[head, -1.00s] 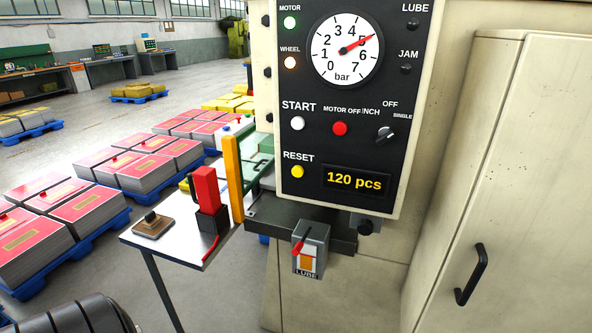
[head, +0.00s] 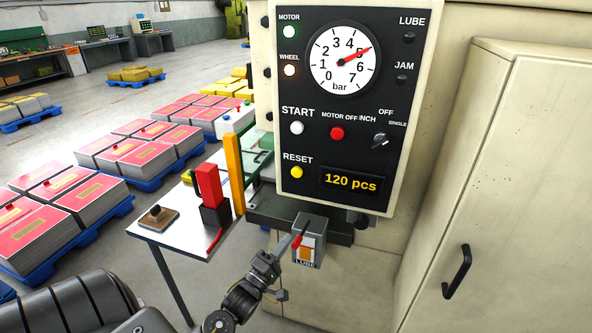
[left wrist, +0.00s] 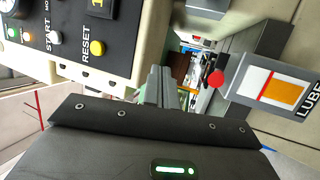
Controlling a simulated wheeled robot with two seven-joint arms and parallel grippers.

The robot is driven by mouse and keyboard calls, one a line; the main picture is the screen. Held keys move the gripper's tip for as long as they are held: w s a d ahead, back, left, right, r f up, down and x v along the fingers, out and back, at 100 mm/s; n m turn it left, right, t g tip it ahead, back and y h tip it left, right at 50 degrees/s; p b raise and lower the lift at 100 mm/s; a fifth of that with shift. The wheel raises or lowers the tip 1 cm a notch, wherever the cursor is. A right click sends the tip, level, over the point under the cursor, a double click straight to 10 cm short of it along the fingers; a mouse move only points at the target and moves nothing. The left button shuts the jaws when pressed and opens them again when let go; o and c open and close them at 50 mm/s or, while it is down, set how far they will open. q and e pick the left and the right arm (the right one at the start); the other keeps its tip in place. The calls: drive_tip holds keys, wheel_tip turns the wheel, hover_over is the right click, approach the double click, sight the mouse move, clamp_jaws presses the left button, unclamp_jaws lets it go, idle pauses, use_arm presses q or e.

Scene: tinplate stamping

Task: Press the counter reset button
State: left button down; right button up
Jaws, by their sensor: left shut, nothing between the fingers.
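The yellow reset button (head: 297,172) sits under the RESET label at the lower left of the black control panel (head: 345,105). It also shows at the upper left of the left wrist view (left wrist: 97,47). The counter display (head: 351,181) right of the button reads "120 pcs". My left gripper (head: 288,240) is below the panel in the head view, in front of the dark ledge and beside the lube box. Its fingers (left wrist: 160,86) are shut and empty, apart from the button. My right gripper is not in view.
The grey lube box (head: 309,240) with a red lever hangs just below the panel, close to my left gripper. A small table (head: 185,232) with a red-and-black tool stands left. Other panel controls include the white START button (head: 296,128) and red motor-off button (head: 337,133).

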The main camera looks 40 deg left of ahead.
sight(297, 172)
use_arm(q)
drive_tip(key=s+r+n+t+h+p, duration=0.1)
drive_tip(key=s+r+n+t+h, duration=0.1)
drive_tip(key=r, duration=1.4)
drive_tip(key=shift+s+d+r+n+t, duration=0.35)
drive_tip(key=shift+s+t, duration=0.35)
drive_tip(key=shift+t, duration=0.5)
drive_tip(key=shift+w+f, duration=0.1)
drive_tip(key=shift+w+a+b, duration=0.4)
drive_tip(key=shift+w+a, duration=0.1)
drive_tip(key=shift+w, duration=0.85)
drive_tip(key=shift+w+a+b, duration=0.45)
drive_tip(key=shift+w, duration=0.95)
drive_tip(key=shift+w+a+b, duration=0.4)
drive_tip(key=shift+w+a, duration=0.1)
drive_tip(key=shift+w, duration=0.85)
drive_tip(key=shift+w+a, duration=0.15)
drive_tip(key=shift+w, duration=0.25)
